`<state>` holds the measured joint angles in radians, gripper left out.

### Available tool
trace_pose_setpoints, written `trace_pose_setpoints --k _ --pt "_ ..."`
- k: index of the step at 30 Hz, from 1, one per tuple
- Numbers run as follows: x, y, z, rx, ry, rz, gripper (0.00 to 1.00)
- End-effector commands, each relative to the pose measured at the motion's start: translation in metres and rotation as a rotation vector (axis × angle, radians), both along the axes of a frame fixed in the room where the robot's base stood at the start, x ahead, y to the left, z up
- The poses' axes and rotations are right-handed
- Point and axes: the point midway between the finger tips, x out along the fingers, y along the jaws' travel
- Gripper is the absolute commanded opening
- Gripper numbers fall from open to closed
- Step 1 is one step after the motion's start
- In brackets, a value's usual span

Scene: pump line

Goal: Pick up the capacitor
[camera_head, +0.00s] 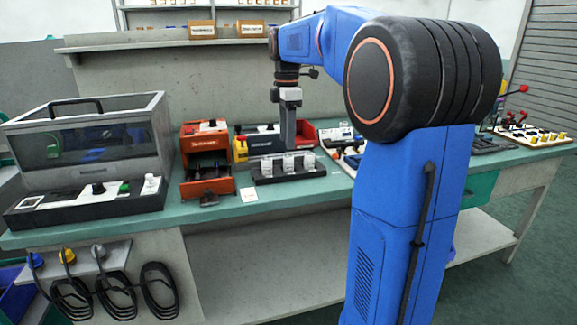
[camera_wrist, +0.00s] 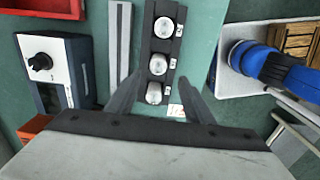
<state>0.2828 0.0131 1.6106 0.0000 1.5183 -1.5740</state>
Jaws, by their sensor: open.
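Three silver-white capped cylinders, which look like the capacitors, stand upright in a row in a black holder (camera_head: 290,178) on the green bench. In the wrist view they are the far capacitor (camera_wrist: 163,26), the middle capacitor (camera_wrist: 158,64) and the near capacitor (camera_wrist: 153,93), with small white labels beside them. My gripper (camera_wrist: 160,77) is open, with its dark fingers on either side of the holder's near part in the picture. I see nothing held between them. In the head view my arm hangs over the bench behind the holder, and the fingertips are hard to make out.
A grey bar (camera_wrist: 119,45) lies beside the holder. A white device with a black knob (camera_wrist: 48,67) is at left, and a pale tray with a blue part (camera_wrist: 262,62) at right. An orange unit (camera_head: 206,172) and a clear-lidded box (camera_head: 90,140) stand left on the bench.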

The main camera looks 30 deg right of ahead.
Motion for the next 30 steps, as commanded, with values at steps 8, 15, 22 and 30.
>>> trace_pose_setpoints --k 8,15,22,30 --pt "0.000 0.000 -0.023 0.000 0.000 0.000 0.48" --pt "0.002 -0.006 -0.049 0.001 0.002 -0.001 0.48" --pt "0.002 -0.007 -0.072 0.000 0.000 0.000 0.48" --pt "0.002 -0.007 -0.074 0.000 0.000 0.000 0.48"
